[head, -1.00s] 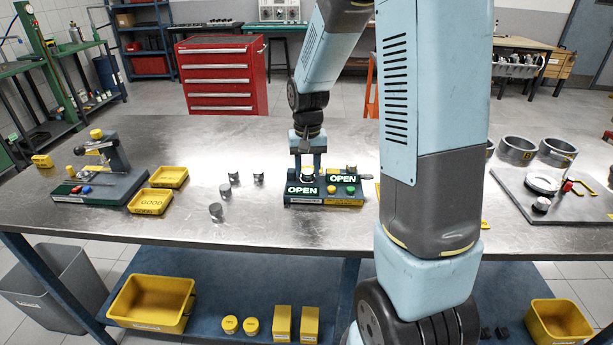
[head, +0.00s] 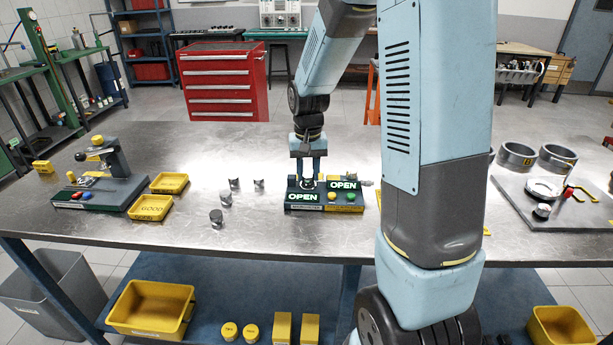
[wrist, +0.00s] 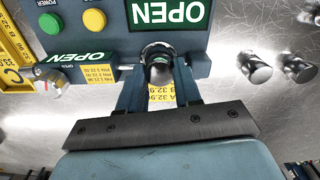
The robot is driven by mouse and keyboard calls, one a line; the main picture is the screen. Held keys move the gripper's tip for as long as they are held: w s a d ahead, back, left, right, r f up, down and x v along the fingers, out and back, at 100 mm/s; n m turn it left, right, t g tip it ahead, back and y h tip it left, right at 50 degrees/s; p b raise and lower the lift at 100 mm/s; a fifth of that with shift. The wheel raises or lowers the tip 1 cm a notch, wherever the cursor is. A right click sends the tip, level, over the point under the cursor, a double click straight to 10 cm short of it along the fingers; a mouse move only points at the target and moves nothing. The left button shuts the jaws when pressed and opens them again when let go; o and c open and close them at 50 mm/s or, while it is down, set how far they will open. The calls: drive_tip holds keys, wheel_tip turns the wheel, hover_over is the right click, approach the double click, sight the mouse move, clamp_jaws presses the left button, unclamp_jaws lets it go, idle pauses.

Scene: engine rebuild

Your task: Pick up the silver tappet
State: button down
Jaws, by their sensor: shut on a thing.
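My gripper (head: 307,178) points down at the left station of the dark green gauge fixture (head: 296,208), behind its left lit OPEN sign. In the wrist view my gripper (wrist: 159,78) is shut on a silver tappet (wrist: 160,72), a small round-topped metal cylinder between the fingertips. It is at the fixture's edge, by a round metal seat; I cannot tell whether it is clear of the seat. In the head view the fingers largely hide it. Several similar silver cylinders (head: 216,217) stand on the bench to the left.
Two yellow trays (head: 151,207) and a lever device (head: 113,192) are at the left. The fixture carries yellow and green buttons (head: 350,196). My arm hides part of the bench right of it. Large metal rings (head: 515,157) stand farther right. Bare bench lies in front.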

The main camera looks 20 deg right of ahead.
drive_tip(key=s+d+r, duration=0.2)
drive_tip(key=s+r, duration=1)
drive_tip(key=s, duration=0.2)
